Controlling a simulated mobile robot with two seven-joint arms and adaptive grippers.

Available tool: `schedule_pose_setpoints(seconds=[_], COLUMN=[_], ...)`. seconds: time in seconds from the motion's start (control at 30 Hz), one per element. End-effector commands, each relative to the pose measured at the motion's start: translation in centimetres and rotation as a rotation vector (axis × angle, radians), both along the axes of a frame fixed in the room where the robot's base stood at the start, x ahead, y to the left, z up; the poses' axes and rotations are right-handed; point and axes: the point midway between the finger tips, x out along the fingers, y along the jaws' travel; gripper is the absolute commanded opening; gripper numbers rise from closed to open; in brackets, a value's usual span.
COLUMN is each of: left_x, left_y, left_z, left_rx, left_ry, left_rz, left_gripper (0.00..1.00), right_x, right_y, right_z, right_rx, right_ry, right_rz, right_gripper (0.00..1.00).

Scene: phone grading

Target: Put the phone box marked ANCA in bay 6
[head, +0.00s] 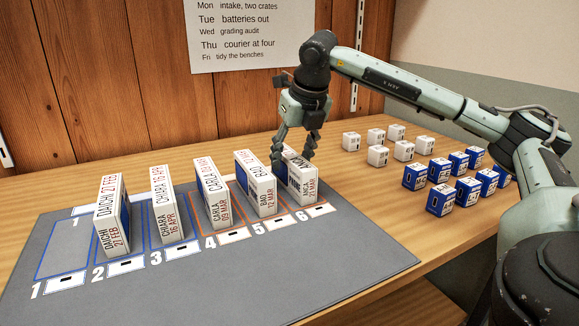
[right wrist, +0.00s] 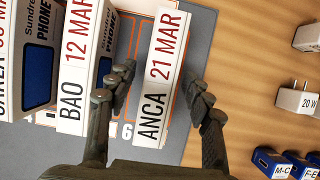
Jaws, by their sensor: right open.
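The ANCA phone box (head: 302,183), white with "ANCA 21 MAR" on its edge, stands upright in the orange-outlined bay 6 (head: 320,210) of the grey mat. My right gripper (head: 296,152) reaches down over it from above, open. In the right wrist view the ANCA box (right wrist: 162,80) lies between the two spread fingers (right wrist: 161,86), with a visible gap at its left side. Contact on the right side is hard to tell. The box's base is partly hidden. My left gripper is not in view.
The BAO box (head: 257,185) stands close by in bay 5, CARLA (head: 213,195) in bay 4, CHIARA (head: 166,205) in bay 3, DAICHI (head: 111,215) in bay 2. Bay 1 (head: 62,250) is empty. White chargers (head: 378,155) and blue boxes (head: 440,200) sit to the right.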

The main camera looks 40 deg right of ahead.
Motion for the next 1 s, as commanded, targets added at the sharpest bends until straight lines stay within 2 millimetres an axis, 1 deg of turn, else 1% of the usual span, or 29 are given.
schedule_pose_setpoints(seconds=[0.03,0.2,0.3,0.4,0.57,1.0], left_x=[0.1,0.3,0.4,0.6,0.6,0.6], left_y=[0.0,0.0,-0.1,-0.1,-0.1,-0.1], left_z=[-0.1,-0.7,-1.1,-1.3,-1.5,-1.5], left_rx=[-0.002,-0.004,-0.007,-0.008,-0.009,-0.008], left_ry=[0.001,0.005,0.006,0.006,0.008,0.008], left_rz=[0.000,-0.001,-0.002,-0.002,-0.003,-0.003], left_gripper=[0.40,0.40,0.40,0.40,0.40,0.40], right_x=[-0.3,-1.6,-2.2,-2.6,-2.8,-2.8], right_y=[0.2,0.6,0.8,0.9,0.9,0.9], right_z=[1.3,4.5,5.9,6.7,7.2,7.2], right_rx=[0.000,0.001,0.000,0.001,0.001,0.000], right_ry=[-0.005,-0.004,-0.002,-0.001,0.000,0.000], right_rz=[0.002,0.001,0.000,0.000,0.000,0.000], right_gripper=[0.51,0.51,0.51,0.51,0.51,0.51])
